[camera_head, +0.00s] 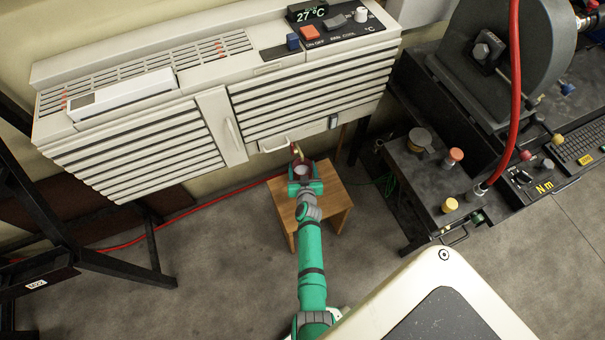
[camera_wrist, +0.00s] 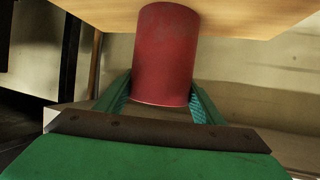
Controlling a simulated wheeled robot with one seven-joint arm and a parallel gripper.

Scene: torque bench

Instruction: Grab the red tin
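The red tin (camera_wrist: 165,55) is in the middle of the wrist view, between the two fingers of my gripper (camera_wrist: 163,92). One end of the tin meets the wooden stool top (camera_wrist: 235,18). The fingers flank the tin close to its other end, and their tips are partly hidden by it. I cannot tell whether the pads press on it. In the head view, my gripper (camera_head: 304,186) reaches over the small wooden stool (camera_head: 337,198), and only a dark red bit of the tin shows there, mostly covered.
A cream slatted heater unit (camera_head: 310,92) with a handle stands close behind the stool. A red hose (camera_head: 190,220) runs along the floor at left. A dark bench (camera_head: 440,185) with caps and a machine is at right. A black metal frame (camera_head: 45,225) stands at left.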

